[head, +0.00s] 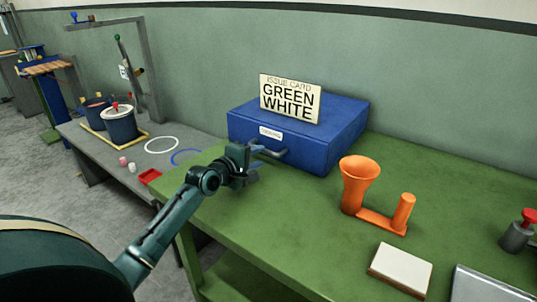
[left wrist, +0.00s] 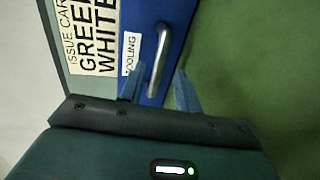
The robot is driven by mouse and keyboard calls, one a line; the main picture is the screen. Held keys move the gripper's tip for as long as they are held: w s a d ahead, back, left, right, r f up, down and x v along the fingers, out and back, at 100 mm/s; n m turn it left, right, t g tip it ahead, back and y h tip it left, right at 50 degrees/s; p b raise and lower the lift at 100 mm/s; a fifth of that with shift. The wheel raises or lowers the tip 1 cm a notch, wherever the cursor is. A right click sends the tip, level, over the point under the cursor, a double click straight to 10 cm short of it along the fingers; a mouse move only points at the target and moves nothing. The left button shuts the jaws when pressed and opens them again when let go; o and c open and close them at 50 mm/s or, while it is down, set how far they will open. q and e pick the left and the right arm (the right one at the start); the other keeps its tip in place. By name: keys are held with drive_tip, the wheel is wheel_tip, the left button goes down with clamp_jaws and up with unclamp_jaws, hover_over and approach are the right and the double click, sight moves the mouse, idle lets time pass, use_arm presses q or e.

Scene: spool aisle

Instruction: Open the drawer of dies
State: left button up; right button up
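The drawer of dies is a blue box (head: 300,135) with a small white label, standing on the green bench. Its grey bar handle (head: 268,151) is on the front face. My left gripper (head: 256,164) is at the handle, in front of the drawer, which looks closed. In the left wrist view the fingers of my left gripper (left wrist: 158,82) are apart. The metal handle (left wrist: 160,55) shows between them, with a visible gap on each side. Whether the fingers are level with the handle in depth is hard to tell. My right gripper is not in view.
A card reading "GREEN WHITE" (head: 290,98) stands on the box. An orange funnel-shaped stand (head: 360,185), a white-topped block (head: 400,269) and a red-topped grey item (head: 518,234) are to the right. A grey bench (head: 90,145) with tubs and rings is at left.

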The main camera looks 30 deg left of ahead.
sight(266, 153)
use_arm(q)
drive_tip(key=b+x, duration=0.1)
drive_tip(key=x, duration=0.5)
drive_tip(key=shift+d, duration=0.1)
clamp_jaws()
idle(0.4)
